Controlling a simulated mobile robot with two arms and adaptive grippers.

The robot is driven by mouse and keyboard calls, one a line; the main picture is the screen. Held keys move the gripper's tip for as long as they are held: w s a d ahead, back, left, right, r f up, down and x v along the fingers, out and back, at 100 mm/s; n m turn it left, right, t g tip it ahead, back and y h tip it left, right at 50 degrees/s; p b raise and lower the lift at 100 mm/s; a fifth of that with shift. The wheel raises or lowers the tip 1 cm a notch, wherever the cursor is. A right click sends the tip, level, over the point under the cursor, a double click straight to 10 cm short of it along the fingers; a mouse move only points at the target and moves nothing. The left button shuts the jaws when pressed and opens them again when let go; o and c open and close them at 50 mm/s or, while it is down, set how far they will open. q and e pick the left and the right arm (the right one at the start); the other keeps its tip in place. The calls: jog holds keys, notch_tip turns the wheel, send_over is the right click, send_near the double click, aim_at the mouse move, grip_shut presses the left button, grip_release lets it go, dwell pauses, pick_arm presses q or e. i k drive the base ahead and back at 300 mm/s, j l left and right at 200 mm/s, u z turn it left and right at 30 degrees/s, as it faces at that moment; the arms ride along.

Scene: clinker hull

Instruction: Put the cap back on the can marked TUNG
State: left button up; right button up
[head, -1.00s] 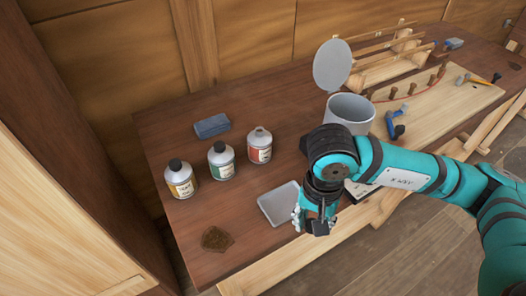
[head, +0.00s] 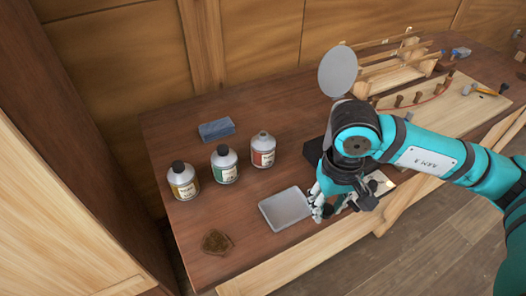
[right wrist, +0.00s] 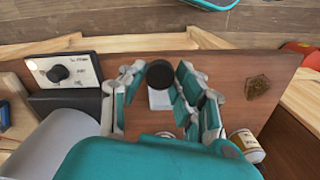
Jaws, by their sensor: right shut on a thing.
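Three metal cans stand in a row: one with a yellow label (head: 183,181), one with a green label (head: 224,166), both black-capped, and one with a red label (head: 262,150), whose neck is bare. The lettering is too small to read. My right gripper (head: 330,209) is over the bench's front part, right of the pale tray (head: 270,213) and away from the cans. In the right wrist view, it is shut on a round black cap (right wrist: 160,74), with the tray (right wrist: 160,101) showing behind it. The left gripper is out of view.
A blue-grey block (head: 216,130) lies behind the cans and a brown lump (head: 216,242) near the front. Bench between cans and tray is clear.

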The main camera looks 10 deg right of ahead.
aim_at(263, 146)
jog(key=k+l+u, duration=0.15)
jog(key=l, duration=0.25)
jog(key=l+u, duration=0.15)
jog(key=l, duration=0.2)
jog(key=k+l+u, duration=0.15)
jog(key=l, duration=0.2)
jog(key=k+l+u, duration=0.2)
jog(key=l, duration=0.15)
